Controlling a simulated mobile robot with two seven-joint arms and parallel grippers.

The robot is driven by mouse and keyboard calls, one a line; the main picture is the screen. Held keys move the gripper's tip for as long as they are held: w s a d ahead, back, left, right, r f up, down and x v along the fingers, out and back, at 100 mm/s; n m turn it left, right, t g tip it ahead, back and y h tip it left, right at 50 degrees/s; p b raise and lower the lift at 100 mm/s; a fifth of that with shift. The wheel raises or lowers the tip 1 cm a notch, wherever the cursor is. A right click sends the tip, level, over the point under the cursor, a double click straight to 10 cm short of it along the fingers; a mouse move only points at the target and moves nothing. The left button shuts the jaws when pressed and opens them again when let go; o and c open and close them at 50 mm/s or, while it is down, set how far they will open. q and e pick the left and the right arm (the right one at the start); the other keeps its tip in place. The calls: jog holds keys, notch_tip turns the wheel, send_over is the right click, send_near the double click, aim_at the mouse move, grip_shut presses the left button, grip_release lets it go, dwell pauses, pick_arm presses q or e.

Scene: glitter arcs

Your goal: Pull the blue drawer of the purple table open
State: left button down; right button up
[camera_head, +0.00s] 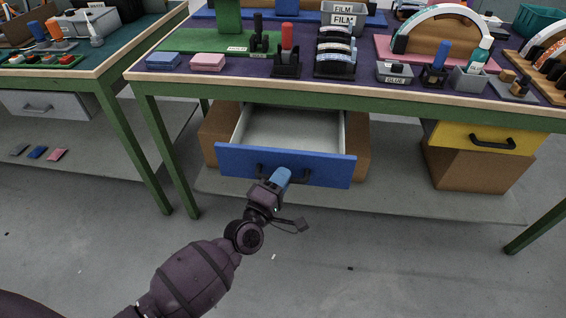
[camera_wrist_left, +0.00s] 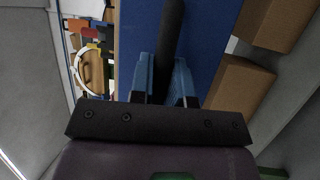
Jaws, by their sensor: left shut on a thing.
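The blue drawer (camera_head: 228,163) under the purple table (camera_head: 178,84) stands pulled out. Its pale, empty-looking inside shows behind the blue front. A dark bar handle (camera_head: 312,172) crosses the drawer front. My left gripper (camera_head: 278,180) is at the middle of the front, shut on the handle. In the left wrist view the dark handle (camera_wrist_left: 171,35) runs between the two blue fingers of my left gripper (camera_wrist_left: 167,75), with the blue drawer front (camera_wrist_left: 215,25) behind it. My right gripper is not in either view.
A yellow drawer (camera_head: 450,136) with a dark handle is at the right under the same table. Brown cardboard boxes (camera_head: 470,172) stand below. A green table leg (camera_head: 165,150) is left of the blue drawer. Grey floor before the drawer is clear.

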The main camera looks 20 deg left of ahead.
pick_arm(q)
jog(key=s, duration=0.1)
jog(key=s+d, duration=0.1)
jog(key=s, duration=0.1)
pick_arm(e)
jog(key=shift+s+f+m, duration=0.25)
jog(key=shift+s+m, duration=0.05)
pick_arm(q)
jog(key=shift+a, duration=0.1)
jog(key=c, duration=1.1)
grip_release()
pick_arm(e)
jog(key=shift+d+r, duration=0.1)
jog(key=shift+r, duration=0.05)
pick_arm(q)
jog(key=shift+s+f, duration=0.1)
jog(key=shift+s, duration=0.05)
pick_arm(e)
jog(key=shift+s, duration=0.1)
